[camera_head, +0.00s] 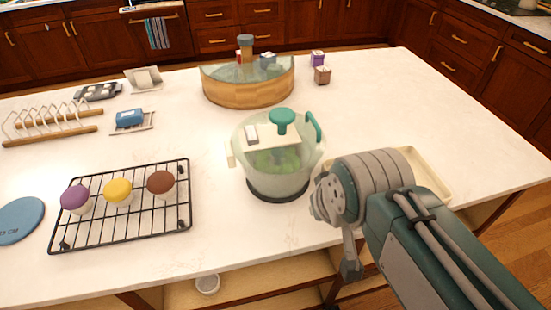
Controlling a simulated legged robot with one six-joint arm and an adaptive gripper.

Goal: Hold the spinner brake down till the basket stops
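The salad spinner (249,172) stands upright near the middle of the white counter, with a clear bowl on a dark base. Its pale lid has a teal knob (282,119) in the centre and a teal curved handle (315,128) on the right. A small grey-white tab (251,134) on the lid's left may be the brake. Green contents show blurred through the wall; one frame cannot show whether the basket turns. My arm is right of the spinner. A grey finger-like part of my gripper (351,267) hangs below the arm joint, apart from the lid; its opening is hidden.
A black cooling rack (125,205) with purple, yellow and brown cupcakes is left of the spinner. A cream tray (432,172) lies partly behind my arm. The counter's right side is mostly clear.

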